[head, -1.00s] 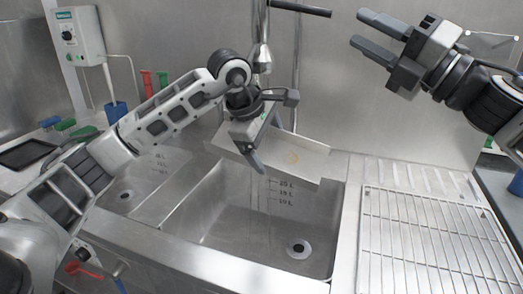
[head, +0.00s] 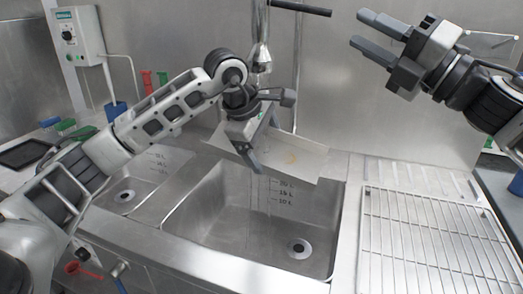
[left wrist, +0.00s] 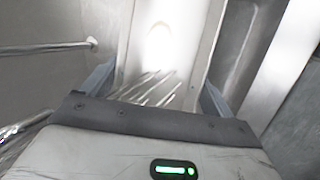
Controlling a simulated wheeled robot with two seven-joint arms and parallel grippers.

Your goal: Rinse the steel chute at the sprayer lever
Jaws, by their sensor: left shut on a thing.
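The steel chute (head: 305,158) is a shallow tray, held tilted over the middle sink basin under the sprayer. A small yellow-brown mark (head: 291,158) shows on its inner face. My left gripper (head: 257,165) is shut on the chute; its fingers also flank the chute (left wrist: 190,60) in the left wrist view. Bright water streaks cross the chute there, and thin streams fall into the basin in the head view. The sprayer (head: 261,57) hangs just above, with a dark lever bar (head: 300,8) to its right. My right gripper (head: 364,32) is open and empty, right of the lever.
The sink basin (head: 225,215) has volume marks and a drain (head: 299,248). A wire rack (head: 420,235) lies on the right drainboard. A smaller basin (head: 125,195) is at left. A control box (head: 78,35) is on the back wall. The space above the rack is clear.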

